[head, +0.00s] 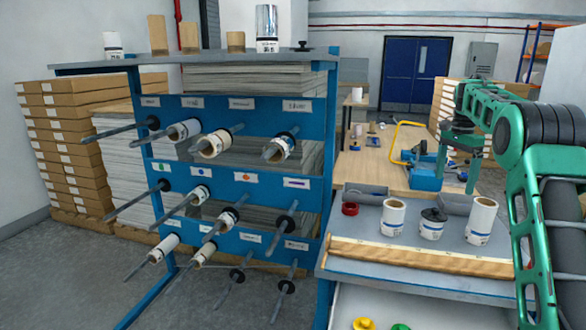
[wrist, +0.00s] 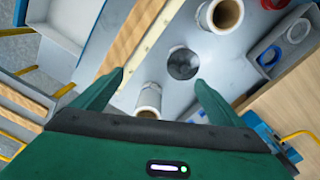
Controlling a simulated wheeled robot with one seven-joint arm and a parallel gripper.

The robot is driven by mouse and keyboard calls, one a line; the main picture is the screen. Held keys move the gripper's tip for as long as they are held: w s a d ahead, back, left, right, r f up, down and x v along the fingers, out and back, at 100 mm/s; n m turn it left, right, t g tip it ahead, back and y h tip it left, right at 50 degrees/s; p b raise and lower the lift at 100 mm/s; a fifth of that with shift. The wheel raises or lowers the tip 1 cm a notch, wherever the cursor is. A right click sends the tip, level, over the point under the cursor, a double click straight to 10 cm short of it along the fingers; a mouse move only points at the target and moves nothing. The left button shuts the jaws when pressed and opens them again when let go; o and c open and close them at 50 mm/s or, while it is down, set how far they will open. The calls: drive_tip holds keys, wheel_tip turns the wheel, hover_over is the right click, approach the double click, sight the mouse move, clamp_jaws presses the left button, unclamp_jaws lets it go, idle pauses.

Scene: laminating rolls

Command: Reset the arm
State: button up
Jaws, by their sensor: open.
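My gripper (head: 460,150) hangs at the end of my green arm, over the right-hand work surface in the head view.
A blue rack (head: 225,185) with rolls on rods stands left of the grey bench (head: 365,240). The bench holds white rolls (head: 392,218), a dark-capped item (head: 432,223), a red ring (head: 350,209) and a wooden strip (head: 420,257). A blue tool (head: 425,172) lies behind.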

drive_tip(key=s+a+r+n, duration=0.1)
drive_tip(key=s+a+n, duration=0.1)
drive_tip(key=s, duration=1.3)
drive_tip(key=s+a+r+n, duration=0.1)
drive_tip(key=s+a+n, duration=0.15)
drive_tip(key=s, duration=1.15)
drive_tip(key=s+a+f+n, duration=0.2)
drive_tip(key=s+f, duration=0.3)
drive_tip(key=s, duration=0.7)
drive_tip(key=s+a+f+n, duration=0.2)
drive_tip(key=s+a+f, duration=0.3)
drive_tip(key=s, duration=0.7)
drive_tip(key=shift+f+y, duration=0.3)
drive_tip(key=shift+f, duration=0.25)
drive_tip(key=shift+n, duration=0.25)
drive_tip(key=shift+w+f, duration=0.25)
drive_tip(key=shift+w, duration=0.4)
drive_tip(key=shift+c, duration=0.3)
